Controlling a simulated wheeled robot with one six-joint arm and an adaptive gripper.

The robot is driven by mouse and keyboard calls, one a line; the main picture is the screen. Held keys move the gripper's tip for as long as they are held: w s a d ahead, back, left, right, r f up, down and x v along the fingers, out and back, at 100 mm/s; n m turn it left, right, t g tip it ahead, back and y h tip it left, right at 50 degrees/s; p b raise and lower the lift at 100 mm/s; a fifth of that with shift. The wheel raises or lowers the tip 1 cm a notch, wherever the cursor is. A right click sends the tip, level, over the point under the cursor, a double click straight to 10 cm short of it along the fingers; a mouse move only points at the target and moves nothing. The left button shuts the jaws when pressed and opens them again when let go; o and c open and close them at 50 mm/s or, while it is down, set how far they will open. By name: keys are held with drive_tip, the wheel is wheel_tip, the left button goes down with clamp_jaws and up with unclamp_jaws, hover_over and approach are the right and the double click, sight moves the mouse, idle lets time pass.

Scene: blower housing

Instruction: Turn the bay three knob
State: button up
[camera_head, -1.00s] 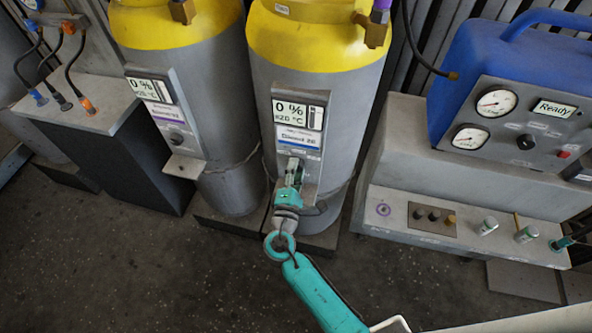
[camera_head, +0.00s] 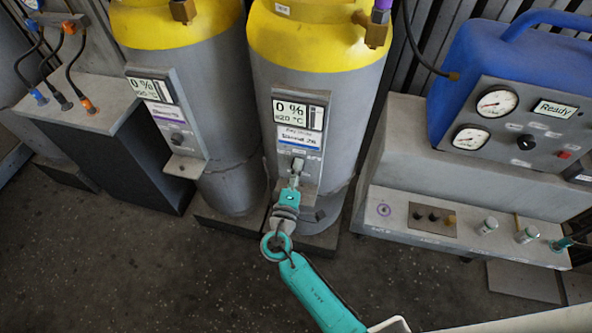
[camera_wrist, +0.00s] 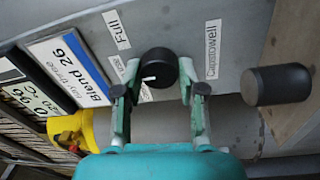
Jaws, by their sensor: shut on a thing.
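The bay three panel (camera_head: 299,125) stands on the front of the right yellow-topped cylinder, with a 0 % display and a blue-striped label. In the wrist view its label (camera_wrist: 72,68) reads "Bay three" and "Blend 26". The black knob (camera_wrist: 158,68) with a white mark sits below this label, between tags reading "Full" and "Capstowell". My gripper (camera_wrist: 160,75) is shut on the knob, one finger on each side. In the head view my teal gripper (camera_head: 296,172) reaches up to the panel's lower part and mostly hides the knob.
A similar panel (camera_head: 165,115) with its own knob is on the left cylinder. A dark cylindrical part (camera_wrist: 277,85) juts out right of my fingers in the wrist view. A blue gauge unit (camera_head: 500,85) stands at right above a grey ledge (camera_head: 385,222). The floor is clear.

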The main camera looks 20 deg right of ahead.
drive_tip(key=shift+f, duration=0.1)
drive_tip(key=o, duration=1.1)
drive_tip(key=shift+o, duration=0.2)
drive_tip(key=r+v, duration=0.1)
drive_tip(key=v, duration=1.1)
drive_tip(key=shift+f, duration=0.45)
